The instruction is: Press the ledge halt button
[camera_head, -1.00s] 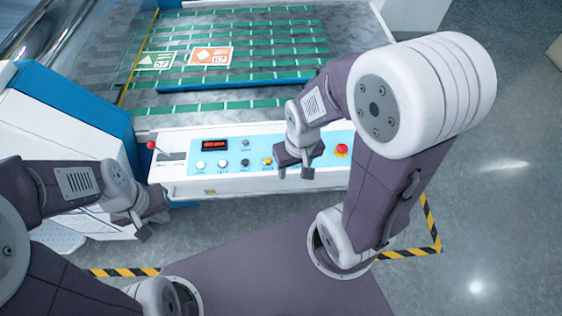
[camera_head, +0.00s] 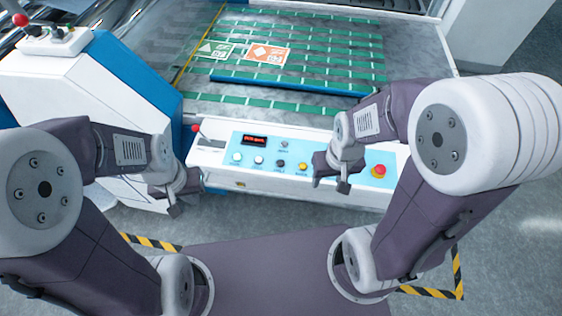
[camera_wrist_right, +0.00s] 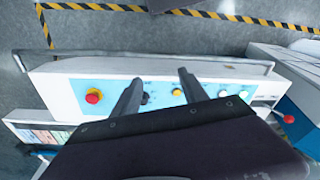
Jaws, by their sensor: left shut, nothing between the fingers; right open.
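A red mushroom button on a yellow base (camera_head: 379,170) sits at the right end of the light-blue control panel on the machine's front ledge (camera_head: 222,162). In the right wrist view it shows left of the fingers (camera_wrist_right: 93,96). My right gripper (camera_head: 325,172) is in front of the panel, left of the red button and apart from it. Its fingers (camera_wrist_right: 158,88) are spread and empty, and partly hide the panel's right half. My left gripper (camera_head: 179,197) is shut and empty near the ledge's left end.
Another red button (camera_head: 20,19) stands on the left white housing (camera_head: 60,80). A red-knobbed lever (camera_head: 195,128) is at the ledge's left end. A yellow button (camera_head: 303,167), a dark button (camera_head: 280,164) and white buttons share the panel. Green belts (camera_head: 330,60) run behind.

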